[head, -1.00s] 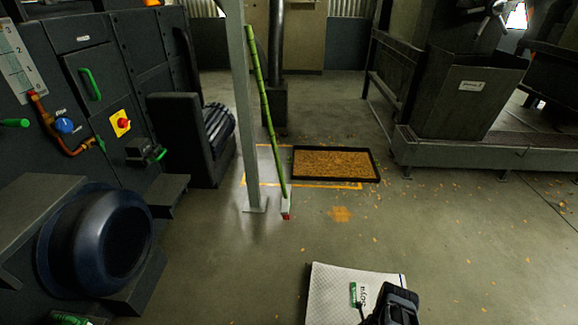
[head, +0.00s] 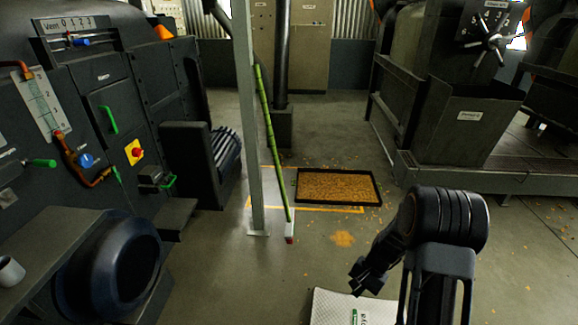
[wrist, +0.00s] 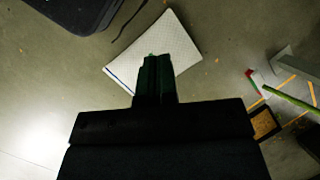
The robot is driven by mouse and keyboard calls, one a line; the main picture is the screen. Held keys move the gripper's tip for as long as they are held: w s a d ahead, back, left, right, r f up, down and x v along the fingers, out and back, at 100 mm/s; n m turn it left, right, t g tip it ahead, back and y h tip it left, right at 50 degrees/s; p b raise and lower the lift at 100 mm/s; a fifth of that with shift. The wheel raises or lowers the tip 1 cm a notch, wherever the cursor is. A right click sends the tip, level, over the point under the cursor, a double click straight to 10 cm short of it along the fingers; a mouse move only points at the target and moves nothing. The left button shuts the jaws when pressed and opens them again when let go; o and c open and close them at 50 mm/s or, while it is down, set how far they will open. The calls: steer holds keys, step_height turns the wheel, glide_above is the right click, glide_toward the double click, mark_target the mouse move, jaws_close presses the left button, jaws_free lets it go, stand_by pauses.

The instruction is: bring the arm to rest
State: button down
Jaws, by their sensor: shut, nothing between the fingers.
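My gripper (head: 358,282) shows in the head view at the lower right, hanging from my raised, bent black arm and pointing down and left. Its fingers are together with nothing between them. In the wrist view my gripper (wrist: 154,62) appears as two dark fingers side by side above a pale textured mat (wrist: 178,42) on the floor. The mat (head: 330,308) shows at the bottom of the head view, partly hidden by my arm, with a small green label on it. The gripper seems clear of the mat.
A grey post (head: 246,120) and a leaning green pole (head: 267,140) stand ahead. A black-rimmed tray (head: 378,187) of yellow-brown bits lies on the floor. Dark machines flank both sides, with a blue-black bowl (head: 122,265) at left.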

steer(key=s+a+r+n+t+h+p, duration=0.1)
steer(key=s+r+n+t+p, duration=0.1)
steer(key=r, duration=1)
steer(key=s+a+r+n+t+h+p, duration=0.1)
steer(key=s+r+p, duration=0.4)
steer(key=r, duration=0.8)
steer(key=s+a+r+n+t+h+p, duration=0.2)
steer(key=s+r+n+p, duration=0.1)
steer(key=r, duration=0.9)
steer(key=shift+s+a+r+n+t+p, duration=0.2)
steer(key=shift+s+a+n+t+p, duration=0.15)
steer(key=shift+n+p, duration=0.5)
